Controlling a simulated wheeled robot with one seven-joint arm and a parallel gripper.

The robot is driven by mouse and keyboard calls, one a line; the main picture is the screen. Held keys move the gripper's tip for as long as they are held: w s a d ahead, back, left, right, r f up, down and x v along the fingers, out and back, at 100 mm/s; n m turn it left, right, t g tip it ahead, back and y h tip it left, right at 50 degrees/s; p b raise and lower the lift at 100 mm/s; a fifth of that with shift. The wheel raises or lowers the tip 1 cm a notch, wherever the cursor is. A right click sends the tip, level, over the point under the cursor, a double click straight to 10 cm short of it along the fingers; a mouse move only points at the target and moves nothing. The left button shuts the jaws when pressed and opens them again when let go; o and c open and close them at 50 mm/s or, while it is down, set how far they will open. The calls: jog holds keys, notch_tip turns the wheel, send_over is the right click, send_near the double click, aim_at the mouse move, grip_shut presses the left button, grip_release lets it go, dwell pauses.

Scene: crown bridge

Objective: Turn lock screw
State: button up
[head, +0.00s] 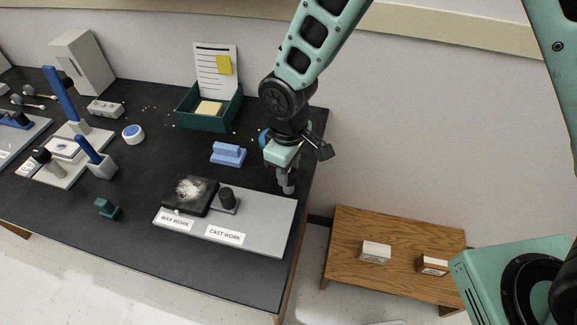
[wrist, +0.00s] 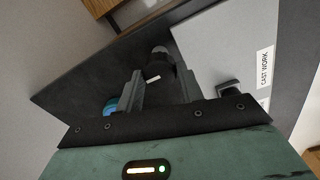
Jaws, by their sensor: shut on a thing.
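My gripper (head: 286,187) is at the back right end of the grey board labelled WAX WORK and CAST WORK (head: 262,225), over the black table. In the wrist view its two fingers (wrist: 158,76) are closed on a small dark piece (wrist: 161,62) with a grey round end and a short white mark. I cannot tell for sure that this piece is the lock screw. The fingers hide its sides, and in the head view the gripper covers it.
A black square pad with a whitish patch (head: 190,194) lies on the board's left part. A blue block (head: 228,154) and a green tray (head: 207,115) stand behind. A round blue thing (wrist: 110,106) is close to my gripper. The table's right edge is near.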

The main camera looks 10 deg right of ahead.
jog(key=o, duration=1)
notch_tip(320, 180, up, 18)
jog(key=shift+f+b, duration=0.25)
jog(key=shift+b, duration=0.15)
jog(key=s+d+m, duration=0.1)
jog(key=s+d, duration=0.4)
jog(key=s, duration=0.4)
jog(key=s+d+m, duration=0.2)
jog(key=s+d, duration=0.3)
jog(key=s, duration=0.3)
jog(key=shift+s+f+m+y, duration=0.3)
jog(key=shift+s, duration=0.1)
